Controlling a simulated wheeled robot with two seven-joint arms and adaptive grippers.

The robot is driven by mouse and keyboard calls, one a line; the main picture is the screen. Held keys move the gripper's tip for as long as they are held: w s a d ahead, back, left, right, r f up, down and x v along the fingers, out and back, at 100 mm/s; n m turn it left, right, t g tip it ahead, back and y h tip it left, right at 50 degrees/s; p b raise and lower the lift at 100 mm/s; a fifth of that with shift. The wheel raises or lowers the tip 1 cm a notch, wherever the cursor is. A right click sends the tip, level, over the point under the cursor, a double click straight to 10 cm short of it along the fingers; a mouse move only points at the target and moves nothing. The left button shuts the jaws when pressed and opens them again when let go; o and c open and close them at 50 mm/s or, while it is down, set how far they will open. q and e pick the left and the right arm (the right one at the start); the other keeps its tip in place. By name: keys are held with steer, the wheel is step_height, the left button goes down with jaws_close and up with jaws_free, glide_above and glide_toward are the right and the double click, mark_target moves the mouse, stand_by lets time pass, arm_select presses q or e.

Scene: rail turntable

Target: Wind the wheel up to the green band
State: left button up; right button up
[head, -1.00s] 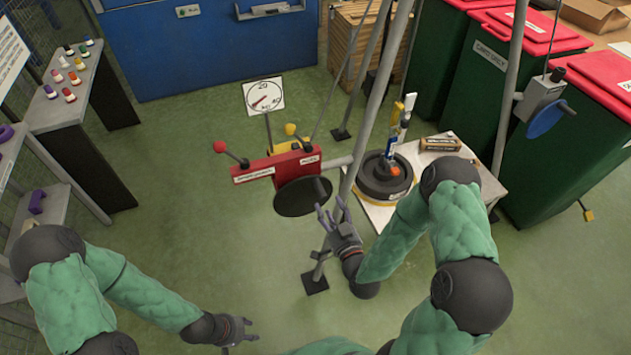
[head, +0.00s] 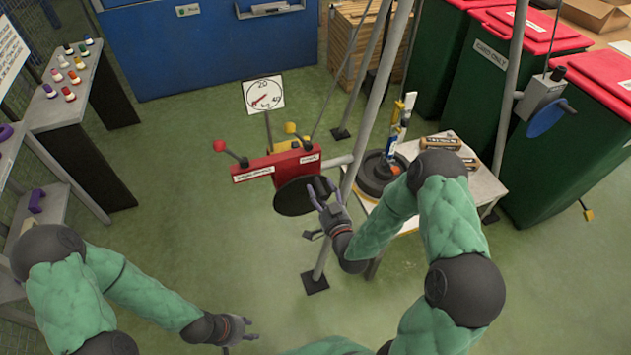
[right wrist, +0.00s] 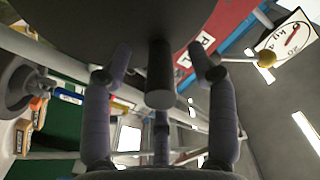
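A dark round wheel (head: 301,195) sits on the front of a red panel (head: 275,165) on a stand. In the right wrist view the wheel (right wrist: 150,18) fills the top, and a dark peg handle (right wrist: 159,75) sticks out of it. My right gripper (head: 321,189) is at the wheel's right edge. Its fingers (right wrist: 160,80) are spread on both sides of the peg, with gaps visible. A white dial gauge (head: 263,94) with a red needle stands behind the panel; a green band on it is too small to make out. My left gripper (head: 236,331) is open and empty, low over the floor.
A small table (head: 480,180) right of the wheel holds a black turntable (head: 378,172) and several items. Grey poles (head: 370,95) rise beside it. A winch with a blue wheel (head: 546,118) is at right. Green floor is open left of the panel.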

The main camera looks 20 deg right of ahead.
jaws_close()
steer(key=shift+d+f+m+b, duration=0.4)
steer(key=shift+m+b, duration=0.05)
steer(key=shift+m, duration=0.25)
steer(key=shift+d+f+m+b, duration=0.55)
steer(key=shift+d+m, duration=0.2)
steer(key=shift+m, duration=0.35)
steer(key=shift+s, duration=0.1)
steer(key=shift+d+f+m+b, duration=0.35)
steer(key=shift+f+m+b, duration=0.15)
steer(key=shift+m, duration=0.2)
steer(key=shift+d+f+m+b, duration=0.45)
steer(key=shift+f+m, duration=0.25)
steer(key=shift+m, duration=0.5)
steer(key=shift+d+f+m+b, duration=0.2)
steer(key=shift+f+m+b, duration=0.3)
steer(key=shift+f+m, duration=0.2)
steer(key=shift+d+f+m+b, duration=0.15)
steer(key=shift+f+m+b, duration=0.4)
steer(key=shift+m, duration=0.25)
steer(key=shift+f+m, duration=0.1)
steer(key=shift+m, duration=0.2)
